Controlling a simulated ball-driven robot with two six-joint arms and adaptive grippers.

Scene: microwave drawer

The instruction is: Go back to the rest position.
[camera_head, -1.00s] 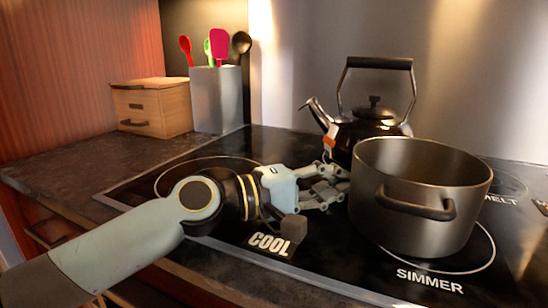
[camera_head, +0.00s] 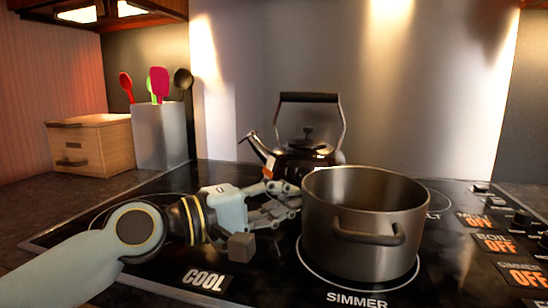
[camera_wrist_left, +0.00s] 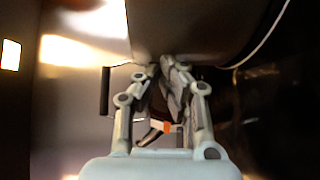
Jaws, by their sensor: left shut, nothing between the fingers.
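My left gripper (camera_head: 292,200) reaches in from the left over the cooktop (camera_head: 262,284), just left of the grey pot (camera_head: 350,240). Its fingers are shut with nothing between them; in the left wrist view the fingertips (camera_wrist_left: 162,66) come together close to the pot's dark wall (camera_wrist_left: 190,30). I cannot tell whether they touch it. The pot stands upright on the simmer burner. A black kettle (camera_head: 308,158) stands behind the gripper, its lower part partly hidden. My right gripper is not in view.
A wooden box (camera_head: 92,145) and a grey holder with several utensils (camera_head: 161,137) stand at the back left. Control knobs (camera_head: 522,219) are at the right edge. The cooktop's front left, around the COOL label, is clear.

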